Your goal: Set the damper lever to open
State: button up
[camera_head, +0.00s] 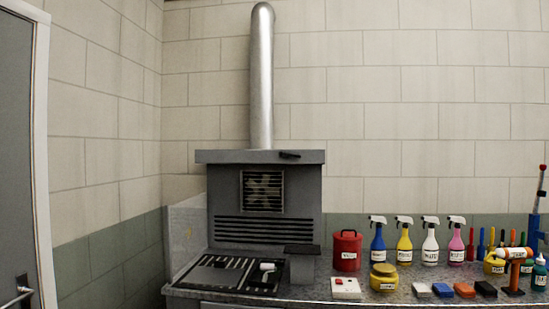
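A small black lever (289,155) lies close to level on the front of the top slab of a grey extraction hood (222,193). I take it for the damper lever; it sits right of the slab's middle, just below the metal duct (262,80). No open or shut marking can be read at this size. My gripper is not in view.
The hood stands on a speckled bench (345,287) against a block wall. A black slotted tray (232,272) lies before it. A red canister (347,250), several spray bottles (403,242) and small boxes fill the right side. A door (18,150) is at left.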

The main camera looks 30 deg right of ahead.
aim_at(280, 153)
jog(key=z, duration=0.15)
jog(key=i, duration=0.95)
jog(key=u, duration=0.1)
